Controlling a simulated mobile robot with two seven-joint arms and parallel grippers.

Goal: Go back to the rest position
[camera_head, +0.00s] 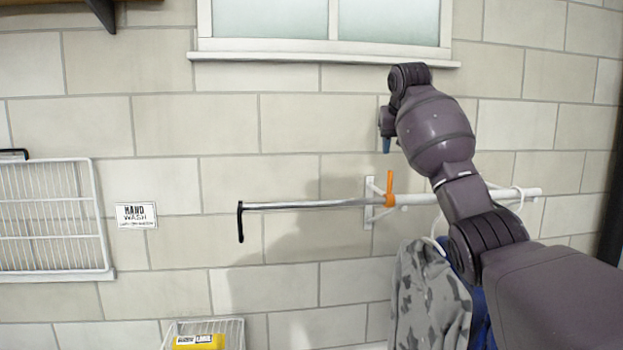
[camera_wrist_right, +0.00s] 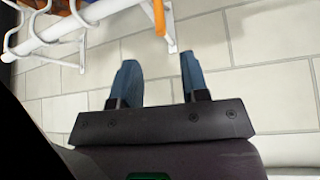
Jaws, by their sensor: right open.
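My right arm reaches in from the lower right in the head view. Its gripper (camera_head: 386,143) is up in front of the wall, below the window, with a blue fingertip pointing down. In the right wrist view the two blue fingers of the right gripper (camera_wrist_right: 158,82) stand apart with only wall between them, so it is open and empty. My left gripper is in neither view.
A wall rail (camera_head: 300,204) with an orange clip (camera_head: 390,188) runs below the gripper. A grey patterned garment (camera_head: 425,295) hangs from it. A white wire rack (camera_head: 50,215) is at left, a wire basket (camera_head: 232,328) at bottom. The wall around the gripper is bare.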

